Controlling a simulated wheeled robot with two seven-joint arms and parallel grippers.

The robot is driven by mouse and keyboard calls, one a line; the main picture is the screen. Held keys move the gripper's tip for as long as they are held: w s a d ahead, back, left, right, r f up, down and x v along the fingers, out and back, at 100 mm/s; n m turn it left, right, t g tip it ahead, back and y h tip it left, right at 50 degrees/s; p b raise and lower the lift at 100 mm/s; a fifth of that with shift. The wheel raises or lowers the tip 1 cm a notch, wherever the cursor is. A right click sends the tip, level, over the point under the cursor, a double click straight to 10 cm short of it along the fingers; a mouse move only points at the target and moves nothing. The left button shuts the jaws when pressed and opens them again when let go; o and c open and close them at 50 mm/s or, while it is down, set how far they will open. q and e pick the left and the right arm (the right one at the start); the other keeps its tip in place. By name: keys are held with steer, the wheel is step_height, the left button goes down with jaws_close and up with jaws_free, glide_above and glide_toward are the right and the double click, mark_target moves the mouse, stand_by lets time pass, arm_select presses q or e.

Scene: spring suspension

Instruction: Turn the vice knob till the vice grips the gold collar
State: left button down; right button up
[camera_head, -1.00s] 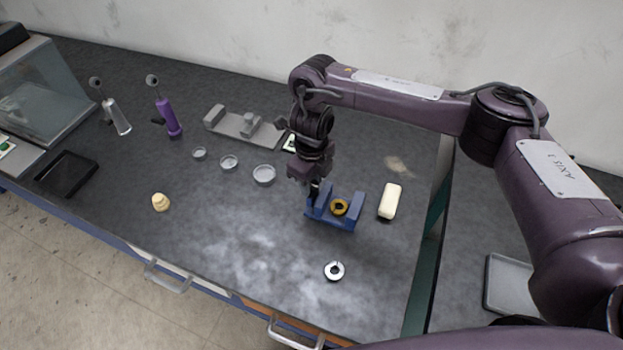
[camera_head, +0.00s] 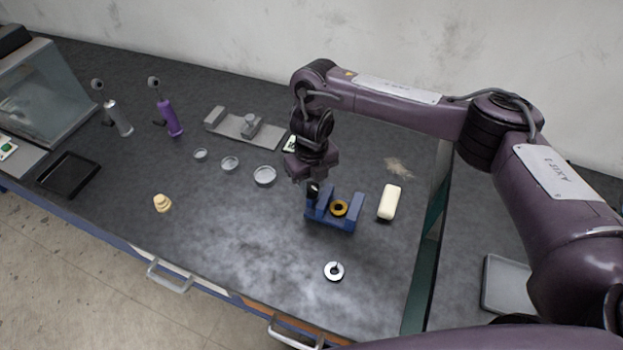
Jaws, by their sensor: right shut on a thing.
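The blue vice (camera_head: 343,224) stands on the dark bench, right of the middle of the head view. The gold collar (camera_head: 339,208) sits between its two upright jaws. My right gripper (camera_head: 313,187) points down at the vice's left end and is shut on the vice knob, which is mostly hidden by the gripper. I cannot tell whether the jaws touch the collar. My left gripper is not in view.
A cream block (camera_head: 389,202) lies just right of the vice. A silver split ring (camera_head: 334,271) lies in front of it. Several round dishes (camera_head: 264,175), a grey fixture (camera_head: 235,127) and a purple tool (camera_head: 168,116) are further left and back. The front left bench is mostly clear.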

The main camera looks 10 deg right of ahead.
steer(key=m+p, duration=0.1)
steer(key=m, duration=0.5)
steer(key=shift+r+p, duration=0.1)
steer(key=shift+p, duration=0.3)
steer(key=m+p, duration=0.1)
steer(key=m, duration=0.2)
steer(key=shift+m, duration=0.4)
steer(key=shift+m+p, duration=0.7)
steer(key=shift+m, duration=0.8)
steer(key=o, duration=1)
steer(key=shift+c, duration=0.2)
